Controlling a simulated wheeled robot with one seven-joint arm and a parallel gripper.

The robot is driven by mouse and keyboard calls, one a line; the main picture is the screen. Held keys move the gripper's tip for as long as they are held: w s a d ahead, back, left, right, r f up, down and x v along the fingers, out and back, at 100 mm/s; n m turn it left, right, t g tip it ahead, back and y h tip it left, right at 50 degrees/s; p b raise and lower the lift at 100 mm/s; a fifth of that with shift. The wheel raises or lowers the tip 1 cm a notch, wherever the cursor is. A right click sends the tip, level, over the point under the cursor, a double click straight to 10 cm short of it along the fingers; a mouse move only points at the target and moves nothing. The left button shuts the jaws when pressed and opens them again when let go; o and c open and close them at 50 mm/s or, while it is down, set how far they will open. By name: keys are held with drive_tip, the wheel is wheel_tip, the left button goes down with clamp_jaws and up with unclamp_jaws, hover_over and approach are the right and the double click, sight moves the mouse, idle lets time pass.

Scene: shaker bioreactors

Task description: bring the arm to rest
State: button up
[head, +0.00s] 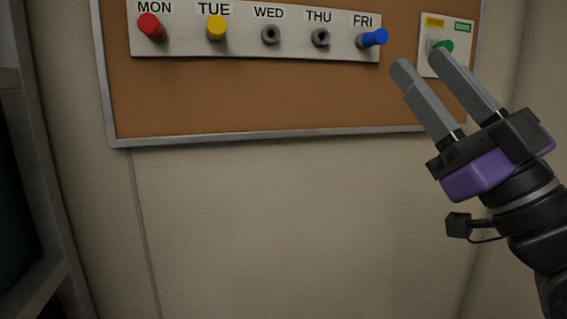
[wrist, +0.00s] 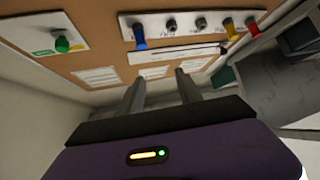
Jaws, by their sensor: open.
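My gripper (head: 418,57) is raised in front of the right end of the cork board in the head view. Its two grey fingers are apart, with nothing between them. In the wrist view the fingers of my gripper (wrist: 160,78) also stand apart and empty, pointing toward the board. The fingertips are just to the right of and below the blue peg (head: 374,38) at FRI in the head view. I cannot tell how far they are from the board.
The cork board (head: 250,100) bears a weekday strip (head: 190,42). A red peg (head: 151,27) is at MON and a yellow peg (head: 216,28) at TUE; the WED and THU holders are empty. A small panel (wrist: 45,34) holds a green peg (wrist: 62,42). Bare wall lies below.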

drive_tip(key=s+d+f+m+t+h, duration=0.1)
drive_tip(key=s+d+f+m+h, duration=0.15)
drive_tip(key=f+m+h, duration=0.5)
drive_tip(key=s+d+f+m+h, duration=0.1)
drive_tip(key=d+f+m+h, duration=0.3)
drive_tip(key=f, duration=0.7)
drive_tip(key=s+d+f+m+t+h, duration=0.1)
drive_tip(key=f+m+h, duration=0.4)
drive_tip(key=f+h, duration=0.3)
drive_tip(key=s+a+f+n+g+y, duration=0.1)
drive_tip(key=s+f+g, duration=0.3)
drive_tip(key=s+f, duration=0.9)
drive_tip(key=s+a+f+n+g+y, duration=0.2)
drive_tip(key=s+f+g, duration=0.3)
drive_tip(key=s+f, duration=0.8)
drive_tip(key=s+n, duration=0.1)
drive_tip(key=s, duration=0.2)
drive_tip(key=shift+s+a, duration=0.15)
drive_tip(key=shift+a, duration=0.1)
